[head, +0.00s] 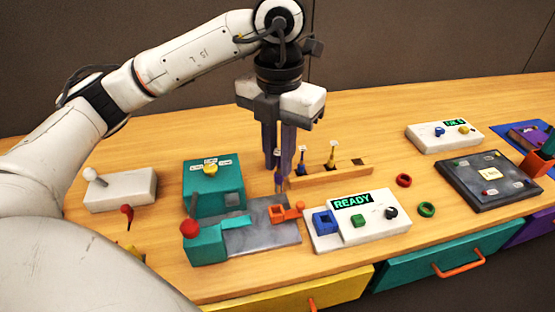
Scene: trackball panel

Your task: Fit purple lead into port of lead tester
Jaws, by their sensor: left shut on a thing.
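My left gripper (279,164) points straight down over the middle of the table, just left of the wooden rack. It is shut on the purple lead (280,182), which shows as a slim purple piece at and below the fingertips; the fingers hide most of it. The lead tester appears to be the white box (376,229) with a green READY screen, in front and to the right of the gripper. The blue square port (324,222) is on its left end, apart from the lead. My right gripper is not in view.
The wooden rack (345,174) holds a blue lead (302,158) and a yellow lead (332,155). A teal device (210,252) with a red knob and a grey plate stands left of the tester. Red (404,180) and green (427,209) rings lie to its right.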

